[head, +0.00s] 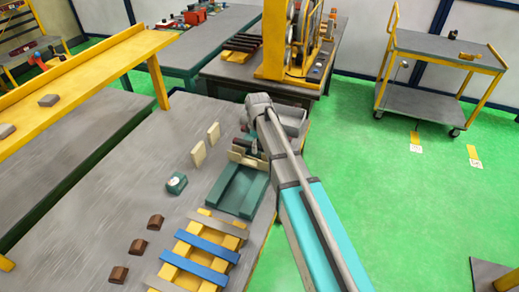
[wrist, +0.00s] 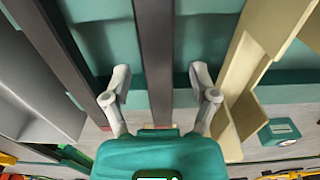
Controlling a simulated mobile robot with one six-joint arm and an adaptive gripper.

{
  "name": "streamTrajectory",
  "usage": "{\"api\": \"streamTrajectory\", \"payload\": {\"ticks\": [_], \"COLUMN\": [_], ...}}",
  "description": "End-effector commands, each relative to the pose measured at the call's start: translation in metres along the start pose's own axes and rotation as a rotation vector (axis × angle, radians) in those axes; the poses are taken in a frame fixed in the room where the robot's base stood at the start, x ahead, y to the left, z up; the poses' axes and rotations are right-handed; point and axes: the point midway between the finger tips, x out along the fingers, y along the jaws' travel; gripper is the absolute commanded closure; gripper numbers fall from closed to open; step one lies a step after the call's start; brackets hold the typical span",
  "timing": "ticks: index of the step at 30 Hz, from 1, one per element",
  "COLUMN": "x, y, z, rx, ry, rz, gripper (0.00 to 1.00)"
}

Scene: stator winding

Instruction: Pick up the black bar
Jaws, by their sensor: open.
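The black bar (wrist: 153,45) runs up the middle of the wrist view, over a teal tray (wrist: 210,30). My gripper (wrist: 160,78) is open, with one finger on each side of the bar and gaps to it. In the head view my gripper (head: 251,146) is over the far end of the teal tray (head: 238,190), and the bar is hard to make out there.
A second dark bar (wrist: 72,65) lies left and a beige bar (wrist: 243,65) right of the fingers. Beige blocks (head: 198,155), a small teal device (head: 176,183) and a yellow rack with blue slats (head: 201,262) are on the grey table (head: 110,190).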

Motion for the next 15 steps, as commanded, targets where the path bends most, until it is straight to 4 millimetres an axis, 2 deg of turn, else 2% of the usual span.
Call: {"api": "streamTrajectory", "payload": {"ticks": [12, 13, 15], "x": [-0.0003, -0.0003, -0.0003], "y": [0.0001, 0.0001, 0.0], "z": [0.0001, 0.0001, 0.0001], "rx": [0.0, 0.0, 0.0], "ry": [0.0, 0.0, 0.0], "rz": [0.0, 0.0, 0.0], "gripper": [0.24, 0.26, 0.39]}}
